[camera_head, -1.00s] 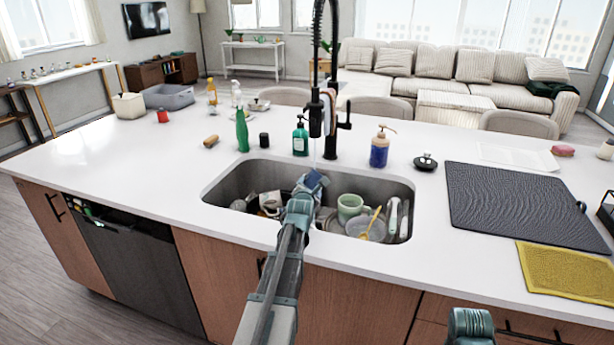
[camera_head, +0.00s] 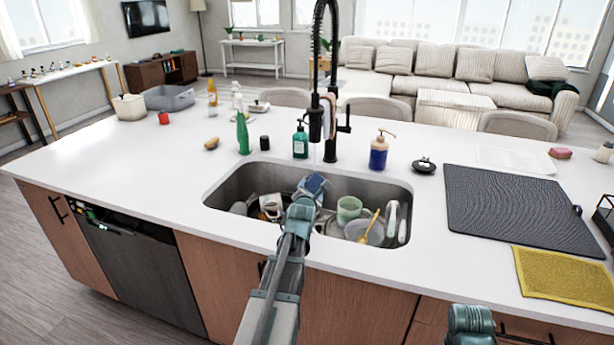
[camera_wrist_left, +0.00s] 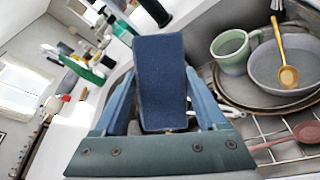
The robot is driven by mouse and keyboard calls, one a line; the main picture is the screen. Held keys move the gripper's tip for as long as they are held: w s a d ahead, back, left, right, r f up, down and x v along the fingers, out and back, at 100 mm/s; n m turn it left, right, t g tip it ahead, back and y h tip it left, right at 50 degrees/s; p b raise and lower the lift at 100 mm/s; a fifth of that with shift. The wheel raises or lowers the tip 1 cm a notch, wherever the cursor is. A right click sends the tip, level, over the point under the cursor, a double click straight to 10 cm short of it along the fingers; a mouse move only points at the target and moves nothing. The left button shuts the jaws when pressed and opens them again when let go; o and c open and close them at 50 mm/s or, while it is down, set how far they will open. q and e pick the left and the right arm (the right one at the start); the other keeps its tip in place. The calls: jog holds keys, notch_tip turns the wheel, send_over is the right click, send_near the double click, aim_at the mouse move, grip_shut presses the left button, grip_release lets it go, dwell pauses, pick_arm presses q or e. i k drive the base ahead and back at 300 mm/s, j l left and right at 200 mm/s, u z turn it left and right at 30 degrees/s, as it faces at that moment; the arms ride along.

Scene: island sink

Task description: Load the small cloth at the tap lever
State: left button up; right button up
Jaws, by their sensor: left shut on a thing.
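My left gripper (camera_head: 306,194) is over the sink basin (camera_head: 240,188), shut on a dark blue cloth-like piece (camera_head: 314,184). In the left wrist view the blue piece (camera_wrist_left: 160,75) stands up flat between the two fingers (camera_wrist_left: 160,112). A pale, pinkish strip (camera_head: 326,112) hangs at the black tap (camera_head: 316,120), near its side lever (camera_head: 344,124); I cannot tell whether it is a cloth. The held piece is below and in front of the tap. Only a teal part of my right arm (camera_head: 470,322) shows at the bottom edge; its fingers cannot be made out.
The sink holds a green mug (camera_head: 348,208), a grey bowl with a yellow spoon (camera_head: 364,230) and other dishes. A green bottle (camera_head: 242,134), a teal soap bottle (camera_head: 300,142) and a blue pump bottle (camera_head: 379,152) stand behind it. A dark mat (camera_head: 510,208) lies right.

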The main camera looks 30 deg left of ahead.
aim_at(347, 129)
jog(key=i+j, duration=0.1)
jog(key=j, duration=0.3)
jog(key=i+j, duration=0.1)
jog(key=j, duration=0.3)
jog(key=i+j, duration=0.1)
jog(key=j, duration=0.3)
jog(key=u, duration=0.05)
